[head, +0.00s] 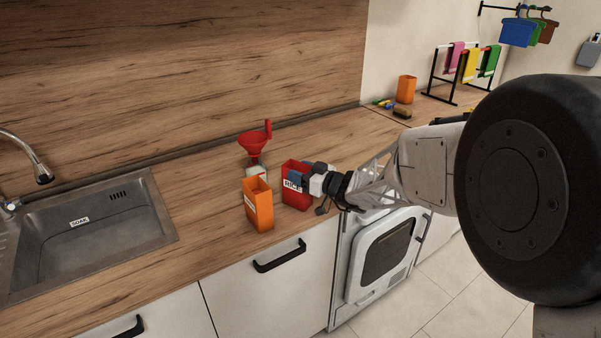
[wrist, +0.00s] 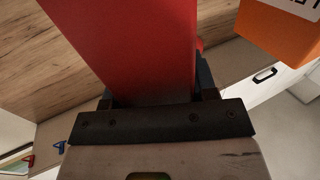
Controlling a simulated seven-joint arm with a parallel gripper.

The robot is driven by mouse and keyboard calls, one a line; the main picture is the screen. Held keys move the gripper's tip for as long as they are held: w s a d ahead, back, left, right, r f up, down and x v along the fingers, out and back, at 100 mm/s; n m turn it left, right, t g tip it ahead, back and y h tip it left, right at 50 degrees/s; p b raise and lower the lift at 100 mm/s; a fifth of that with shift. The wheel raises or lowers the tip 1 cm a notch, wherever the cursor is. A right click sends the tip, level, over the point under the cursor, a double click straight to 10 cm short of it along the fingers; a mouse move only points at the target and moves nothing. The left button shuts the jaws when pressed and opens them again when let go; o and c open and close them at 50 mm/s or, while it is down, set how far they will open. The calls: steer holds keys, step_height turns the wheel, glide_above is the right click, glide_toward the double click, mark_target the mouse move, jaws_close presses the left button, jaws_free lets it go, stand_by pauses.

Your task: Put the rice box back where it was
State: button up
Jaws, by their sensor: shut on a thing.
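The red rice box (head: 296,195), with a white RICE label, stands upright at the counter, to the right of an orange box. My gripper (head: 308,178) reaches it from the right and is shut on it near its top. In the wrist view the red box (wrist: 130,45) fills the space between the fingers (wrist: 152,92). I cannot tell for sure whether its base touches the counter.
The orange box (head: 258,205) stands close on the left; it also shows in the wrist view (wrist: 280,32). A red funnel (head: 256,143) sits on a container behind. The sink (head: 95,220) is at the left. The counter (head: 205,185) between sink and boxes is clear.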

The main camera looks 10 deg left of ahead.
steer(key=shift+f, duration=0.1)
steer(key=o, duration=1.4)
steer(key=shift+s+d, duration=0.2)
steer(key=shift+d, duration=0.5)
steer(key=v, duration=1)
steer(key=shift+s+d, duration=0.15)
steer(key=shift+s, duration=0.05)
